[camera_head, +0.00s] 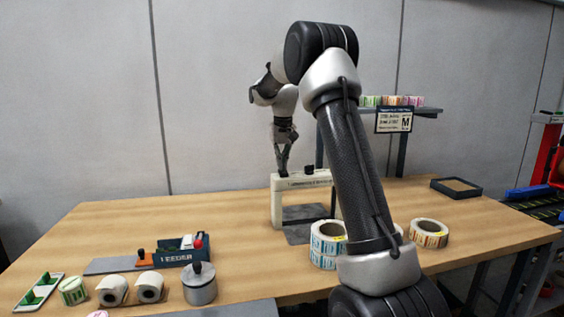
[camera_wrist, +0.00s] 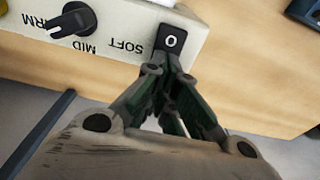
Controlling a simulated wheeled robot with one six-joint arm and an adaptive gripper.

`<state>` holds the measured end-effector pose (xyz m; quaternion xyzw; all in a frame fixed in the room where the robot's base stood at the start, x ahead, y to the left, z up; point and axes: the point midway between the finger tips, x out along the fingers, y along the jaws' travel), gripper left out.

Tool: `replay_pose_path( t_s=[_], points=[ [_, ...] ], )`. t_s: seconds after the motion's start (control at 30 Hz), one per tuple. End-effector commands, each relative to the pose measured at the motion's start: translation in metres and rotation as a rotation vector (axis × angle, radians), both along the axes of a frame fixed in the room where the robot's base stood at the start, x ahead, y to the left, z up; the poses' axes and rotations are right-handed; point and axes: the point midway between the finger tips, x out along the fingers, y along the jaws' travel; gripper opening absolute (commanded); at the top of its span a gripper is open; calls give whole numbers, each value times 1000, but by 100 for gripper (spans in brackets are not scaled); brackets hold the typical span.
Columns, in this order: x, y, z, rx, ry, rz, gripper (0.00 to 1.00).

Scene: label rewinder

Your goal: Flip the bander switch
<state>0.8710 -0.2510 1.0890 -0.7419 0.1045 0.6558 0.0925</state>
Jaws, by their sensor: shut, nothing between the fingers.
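The bander (camera_head: 276,208) is a cream arch-shaped frame standing on the table, with a dark plate under it. In the wrist view its top face (camera_wrist: 112,28) carries a black rocker switch (camera_wrist: 170,42) marked "O". My gripper (camera_head: 283,170) points down over the left part of the bander's top. In the wrist view my gripper (camera_wrist: 170,74) is shut and empty, with its fingertips right beside the switch's near end. I cannot tell if they touch it. The switch is too small to make out in the head view.
A black dial (camera_wrist: 72,20) with upside-down lettering, including MID and SOFT, sits left of the switch. Label rolls (camera_head: 327,245) stand in front of the bander, partly behind my arm. A feeder (camera_head: 172,252), small rolls and a lidded metal pot (camera_head: 199,285) are at the left front.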

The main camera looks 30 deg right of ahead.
Motion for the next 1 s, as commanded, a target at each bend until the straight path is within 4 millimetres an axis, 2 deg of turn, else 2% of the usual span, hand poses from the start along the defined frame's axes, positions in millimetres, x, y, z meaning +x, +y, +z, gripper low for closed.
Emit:
replay_pose_path(
  t_s=[0.03,0.33,0.7,1.0],
  points=[
    [2,-1,-6,1,4,0,0],
    [-1,0,-7,2,8,-1,0],
    [-14,4,-1,2,9,0,0],
    [-13,4,2,1,4,0,0]
  ],
)
